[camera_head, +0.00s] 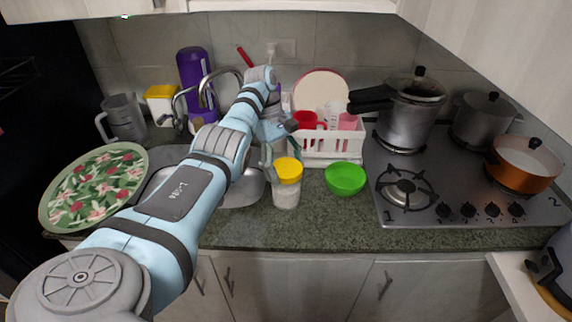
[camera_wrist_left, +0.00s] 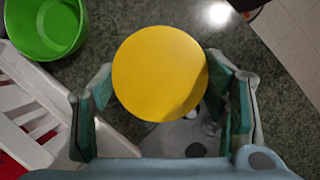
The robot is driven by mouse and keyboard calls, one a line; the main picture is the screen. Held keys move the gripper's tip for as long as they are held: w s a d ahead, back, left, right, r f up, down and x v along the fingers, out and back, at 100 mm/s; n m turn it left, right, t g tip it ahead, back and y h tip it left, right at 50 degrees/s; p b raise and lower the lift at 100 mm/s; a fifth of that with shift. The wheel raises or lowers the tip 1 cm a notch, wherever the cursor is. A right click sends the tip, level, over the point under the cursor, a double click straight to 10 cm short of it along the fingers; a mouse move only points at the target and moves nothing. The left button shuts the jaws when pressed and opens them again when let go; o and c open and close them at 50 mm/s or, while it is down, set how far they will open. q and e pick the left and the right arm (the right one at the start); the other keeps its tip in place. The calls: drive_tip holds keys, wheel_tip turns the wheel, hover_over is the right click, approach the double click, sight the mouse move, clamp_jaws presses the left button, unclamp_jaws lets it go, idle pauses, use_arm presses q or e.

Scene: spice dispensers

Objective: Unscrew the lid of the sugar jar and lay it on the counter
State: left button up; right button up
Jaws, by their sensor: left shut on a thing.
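The sugar jar (camera_head: 286,196) is a clear jar with white contents, upright on the green counter near its front edge. Its round yellow lid (camera_head: 288,170) sits on top of it. In the left wrist view the lid (camera_wrist_left: 160,73) is seen from above, between the two fingers. My left gripper (camera_head: 283,152) reaches the lid from behind and is shut on it; the fingertips are partly hidden behind the lid in the head view. My right gripper is not in view.
A green bowl (camera_head: 345,179) stands just right of the jar, with a white dish rack (camera_head: 330,148) behind. The sink (camera_head: 240,190) lies left and the stove (camera_head: 450,195) farther right. Bare counter (camera_head: 330,230) runs along the front edge.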

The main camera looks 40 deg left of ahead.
use_arm(q)
drive_tip(key=shift+r+n+t+p, duration=0.15)
drive_tip(key=shift+n+t+p, duration=0.45)
drive_tip(key=shift+n+p, duration=1.2)
drive_tip(key=n+t+p, duration=0.1)
drive_tip(key=n+p, duration=0.1)
drive_tip(key=p, duration=0.3)
drive_tip(key=shift+s, duration=0.15)
drive_tip(key=shift+n+t+p, duration=0.3)
drive_tip(key=shift+n+p, duration=0.15)
drive_tip(key=shift+n, duration=0.25)
drive_tip(key=shift+n+t+y, duration=0.3)
drive_tip(key=shift+n, duration=0.6)
